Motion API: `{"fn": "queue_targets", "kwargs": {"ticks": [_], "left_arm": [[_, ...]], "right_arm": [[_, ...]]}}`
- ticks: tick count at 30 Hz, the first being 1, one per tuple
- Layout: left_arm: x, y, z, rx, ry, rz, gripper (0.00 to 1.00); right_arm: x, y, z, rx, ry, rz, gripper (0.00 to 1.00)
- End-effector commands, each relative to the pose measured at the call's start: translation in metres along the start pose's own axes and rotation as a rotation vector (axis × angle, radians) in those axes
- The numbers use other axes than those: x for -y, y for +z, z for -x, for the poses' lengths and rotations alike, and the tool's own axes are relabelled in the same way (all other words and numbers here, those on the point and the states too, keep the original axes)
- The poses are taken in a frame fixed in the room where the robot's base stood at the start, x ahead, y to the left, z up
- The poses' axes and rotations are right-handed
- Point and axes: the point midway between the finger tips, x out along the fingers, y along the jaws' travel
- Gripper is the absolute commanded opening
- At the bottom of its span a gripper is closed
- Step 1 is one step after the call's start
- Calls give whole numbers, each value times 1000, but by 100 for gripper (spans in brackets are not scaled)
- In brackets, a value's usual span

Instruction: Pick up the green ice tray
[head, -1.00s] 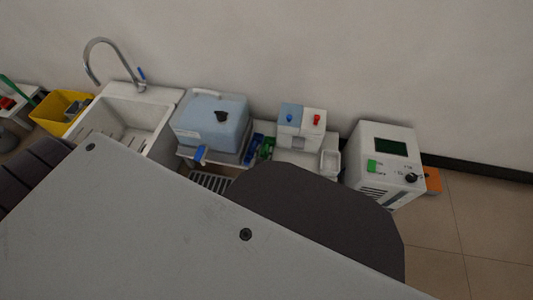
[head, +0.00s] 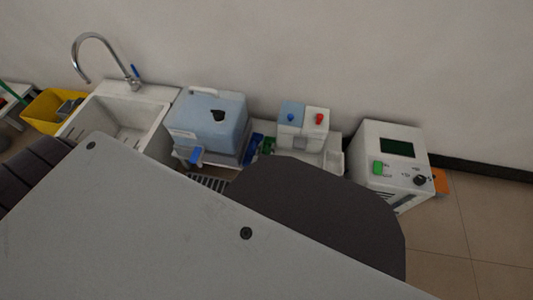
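I make out no fingers of my left or right gripper, and nothing is seen touching the green item.
The light blue tank (head: 212,118) with its blue tap is left of the trays. The white dispenser (head: 302,127) is right of them, then a white machine (head: 392,165). A sink (head: 118,115) and yellow bin (head: 48,110) stand left. Open floor shows at right.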

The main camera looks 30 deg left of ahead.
Motion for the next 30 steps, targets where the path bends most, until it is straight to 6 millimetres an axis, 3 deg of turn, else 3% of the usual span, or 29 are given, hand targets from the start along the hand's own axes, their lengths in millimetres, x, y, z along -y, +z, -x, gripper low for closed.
{"fn": "queue_targets", "kwargs": {"ticks": [20, 28, 30], "left_arm": [[-1, 2, -2, 0, 0, 0, 38], [-1, 2, -2, 0, 0, 0, 3], [-1, 2, -2, 0, 0, 0, 0]], "right_arm": [[-1, -3, -2, -14, -6, 6, 40], [0, 0, -2, -10, -6, 4, 40], [0, 0, -2, -9, -6, 4, 40]]}}
